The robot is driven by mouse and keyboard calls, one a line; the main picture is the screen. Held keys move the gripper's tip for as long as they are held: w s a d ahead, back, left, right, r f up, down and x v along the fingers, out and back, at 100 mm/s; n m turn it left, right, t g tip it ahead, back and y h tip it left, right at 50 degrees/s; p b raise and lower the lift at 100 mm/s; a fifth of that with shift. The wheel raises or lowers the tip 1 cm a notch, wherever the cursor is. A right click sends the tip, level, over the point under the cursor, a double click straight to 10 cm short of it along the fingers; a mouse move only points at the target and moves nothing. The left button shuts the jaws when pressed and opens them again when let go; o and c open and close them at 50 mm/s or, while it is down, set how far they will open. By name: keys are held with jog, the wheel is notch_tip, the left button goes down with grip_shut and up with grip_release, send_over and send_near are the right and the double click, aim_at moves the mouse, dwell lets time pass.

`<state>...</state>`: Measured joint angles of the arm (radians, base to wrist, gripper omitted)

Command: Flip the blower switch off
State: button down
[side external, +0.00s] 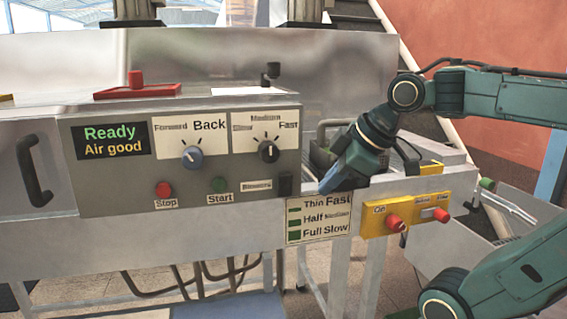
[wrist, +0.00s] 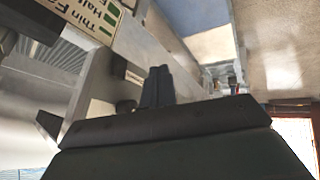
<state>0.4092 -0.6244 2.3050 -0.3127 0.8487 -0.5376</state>
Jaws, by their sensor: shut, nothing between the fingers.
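The blower switch (side external: 285,186) is a small black rocker at the right end of the grey control panel, just right of the "Blowers" label (side external: 256,186). I cannot tell from its face which way it is set. My gripper (side external: 326,184) is a short way to the right of the switch, apart from it in the picture, tilted down and left. In the wrist view the two dark fingers (wrist: 158,85) are together with nothing between them.
Left on the panel (side external: 115,190) are a red stop button (side external: 163,190), a green start button (side external: 218,185) and two knobs. A speed label (side external: 318,220) hangs below my gripper. A yellow box (side external: 385,222) with red knobs is at the right. Open space lies before the panel.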

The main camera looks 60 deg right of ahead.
jog(key=shift+w+d+r+n+t, duration=0.2)
jog(key=shift+w+d+r+n, duration=0.4)
jog(key=shift+d+r, duration=0.25)
jog(key=shift+w+d+r+n+t, duration=0.2)
jog(key=shift+w+d+r+n, duration=0.2)
jog(key=shift+d+r+n, duration=0.4)
jog(key=shift+w+f, duration=0.1)
jog(key=shift+f, duration=0.1)
send_near(280, 192)
jog(key=shift+x, duration=2)
